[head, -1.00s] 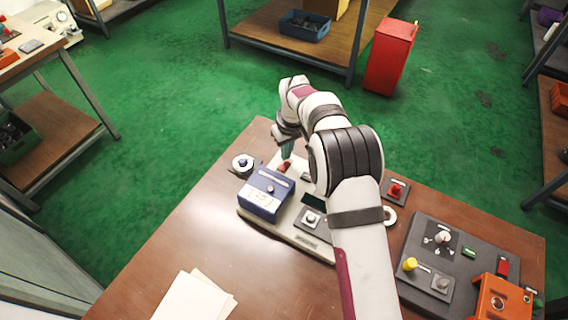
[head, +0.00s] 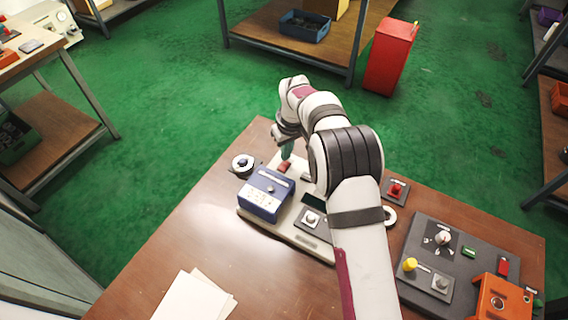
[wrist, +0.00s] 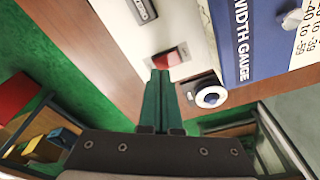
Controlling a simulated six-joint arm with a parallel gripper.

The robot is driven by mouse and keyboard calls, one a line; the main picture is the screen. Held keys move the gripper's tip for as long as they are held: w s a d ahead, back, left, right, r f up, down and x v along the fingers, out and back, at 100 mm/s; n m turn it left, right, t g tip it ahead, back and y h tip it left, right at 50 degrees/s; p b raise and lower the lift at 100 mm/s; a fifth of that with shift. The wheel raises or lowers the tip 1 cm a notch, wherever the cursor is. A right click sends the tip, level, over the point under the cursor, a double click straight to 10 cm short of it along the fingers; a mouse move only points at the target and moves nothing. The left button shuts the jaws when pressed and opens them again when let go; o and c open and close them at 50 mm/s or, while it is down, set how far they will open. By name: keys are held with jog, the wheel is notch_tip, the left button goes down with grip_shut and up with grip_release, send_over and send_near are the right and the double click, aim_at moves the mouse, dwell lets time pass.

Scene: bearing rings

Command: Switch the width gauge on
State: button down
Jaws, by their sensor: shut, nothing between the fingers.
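The width gauge is a blue box (head: 266,193) on a pale base plate (head: 300,240); its side lettering "WIDTH GAUGE" shows in the wrist view (wrist: 240,45). A red rocker switch (head: 285,166) sits on the far end of the base; in the wrist view it is a red switch (wrist: 167,58) in a pale frame. My gripper (head: 286,153) is shut and empty, its green fingers pointing down at the switch. In the wrist view the fingertips (wrist: 160,74) are at the switch's near edge; I cannot tell if they touch it.
A round dial part with a blue centre (head: 243,162) stands left of the gauge. A red button box (head: 396,190), a grey control panel (head: 430,255) and an orange unit (head: 497,298) are on the right. White papers (head: 195,300) lie at the front; the table's left part is clear.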

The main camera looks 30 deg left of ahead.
aim_at(287, 162)
jog(key=shift+f, duration=0.85)
dwell(0.6)
jog(key=shift+r, duration=3.55)
jog(key=s+d+r+m, duration=0.2)
jog(key=d+r+m, duration=0.2)
jog(key=d+r, duration=0.65)
jog(key=s+d+r+m, duration=0.2)
jog(key=s+d+m, duration=0.1)
jog(key=s+d, duration=0.3)
jog(key=s+d+r+m, duration=0.1)
jog(key=s+d+m, duration=0.25)
jog(key=d, duration=0.45)
jog(key=s+d+f+m, duration=0.1)
jog(key=s+d+m, duration=0.1)
jog(key=s, duration=0.4)
jog(key=s+d+m, duration=0.2)
jog(key=s+d, duration=0.1)
jog(key=s, duration=0.3)
jog(key=s+d+f+m+g, duration=0.1)
jog(key=s+d+m, duration=0.2)
jog(key=s, duration=0.3)
jog(key=shift+f, duration=0.3)
